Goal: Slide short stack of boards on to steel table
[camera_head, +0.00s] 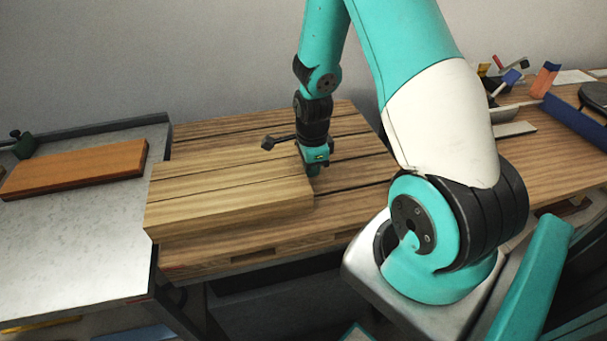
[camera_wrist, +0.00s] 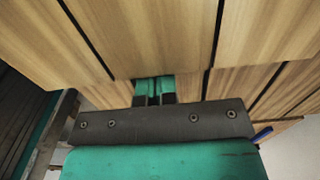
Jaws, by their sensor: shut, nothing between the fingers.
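The short stack of boards (camera_head: 230,193) is pale wood and lies on the slatted wooden conveyor table, its left end close to the steel table (camera_head: 75,230). My gripper (camera_head: 313,170) is shut and empty, pointing down at the right end of the stack. In the wrist view the closed fingers (camera_wrist: 154,92) are at the edge of the boards (camera_wrist: 145,35). I cannot tell whether they touch it. The steel table's top is bare in front and to the right of an orange-brown board.
The orange-brown board (camera_head: 75,170) lies on the back part of the steel table. Clamps and a blue rail (camera_head: 575,120) lie on the wooden bench at right. A wall stands behind.

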